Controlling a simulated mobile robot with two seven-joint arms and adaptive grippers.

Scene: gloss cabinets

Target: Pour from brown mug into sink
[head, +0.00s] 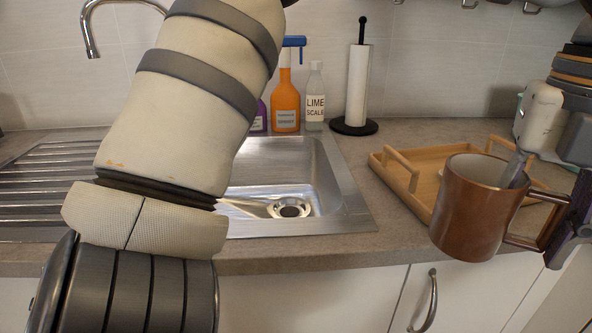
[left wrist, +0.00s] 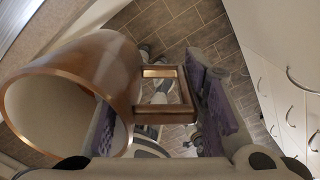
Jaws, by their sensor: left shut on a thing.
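The brown mug (head: 470,217) is held off the counter at the right, in front of the wooden tray, roughly upright with a slight tilt. My left gripper (head: 545,200) is shut on it at the handle side, with one finger over the rim and the other beyond the handle. In the left wrist view the mug (left wrist: 118,60) shows its pale inside and its square handle. No contents can be made out. The steel sink (head: 335,185) lies left of the mug, its drain visible and its left part hidden by my arm. My right gripper is not in view.
A wooden tray (head: 413,205) lies on the counter right of the sink. An orange spray bottle (head: 285,105), a lime scale bottle (head: 315,100) and a paper roll holder (head: 357,90) stand behind the sink. The tap (head: 90,40) is at upper left.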

